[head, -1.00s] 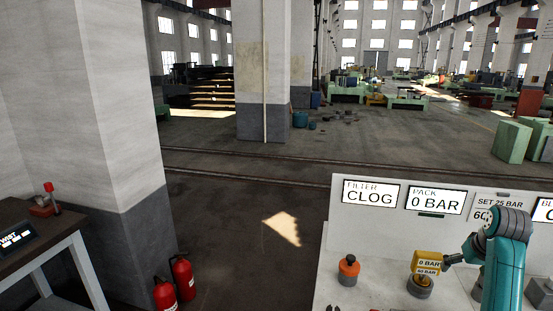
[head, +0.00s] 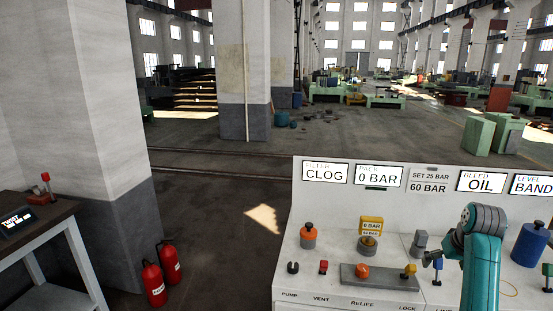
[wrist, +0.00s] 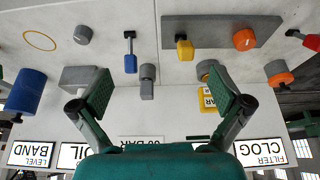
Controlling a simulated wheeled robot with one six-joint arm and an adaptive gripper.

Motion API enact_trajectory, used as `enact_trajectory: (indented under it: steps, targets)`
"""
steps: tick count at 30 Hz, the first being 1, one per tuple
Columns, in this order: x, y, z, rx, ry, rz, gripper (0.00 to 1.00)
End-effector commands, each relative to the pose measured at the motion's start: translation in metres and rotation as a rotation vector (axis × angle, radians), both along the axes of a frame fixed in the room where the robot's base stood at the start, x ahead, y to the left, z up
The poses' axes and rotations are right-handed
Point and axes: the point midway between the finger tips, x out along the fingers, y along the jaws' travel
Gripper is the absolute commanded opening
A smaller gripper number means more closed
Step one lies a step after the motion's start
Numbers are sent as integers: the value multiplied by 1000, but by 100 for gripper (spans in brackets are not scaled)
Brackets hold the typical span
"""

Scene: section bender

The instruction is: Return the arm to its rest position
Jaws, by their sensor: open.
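My teal arm (head: 482,260) rises at the right in the head view, in front of a white control panel (head: 330,235). My gripper (wrist: 163,92) shows in the wrist view with its two dark pads wide apart and nothing between them. The wrist picture is upside down relative to the panel lettering. Grey knobs, a blue lever (wrist: 130,55) and a yellow handle (wrist: 184,50) lie beyond the fingers. In the head view the fingertips are mostly hidden by the arm or hard to make out.
The panel carries an orange knob (head: 308,237), a yellow gauge (head: 371,227), a grey relief plate (head: 390,284) and a blue cylinder (head: 530,245). Two red fire extinguishers (head: 162,270) stand by the pillar (head: 95,120). A dark-topped table (head: 35,240) is at left. Floor between is clear.

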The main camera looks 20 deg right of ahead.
Motion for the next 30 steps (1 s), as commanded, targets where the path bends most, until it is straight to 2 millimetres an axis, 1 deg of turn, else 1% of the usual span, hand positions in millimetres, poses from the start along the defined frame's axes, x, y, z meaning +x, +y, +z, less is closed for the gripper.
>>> enact_trajectory:
  steps: [11, 17, 20, 22, 24, 26, 30]
  targets:
    - [11, 28, -43, -20, -30, 20, 100]
    - [16, 54, -79, -40, -59, 38, 100]
    - [18, 73, -103, -53, -80, 51, 100]
    - [18, 91, -123, -65, -100, 63, 100]
    - [16, 112, -145, -79, -122, 76, 100]
    - [13, 131, -163, -90, -142, 87, 100]
    - [2, 173, -198, -117, -191, 112, 100]
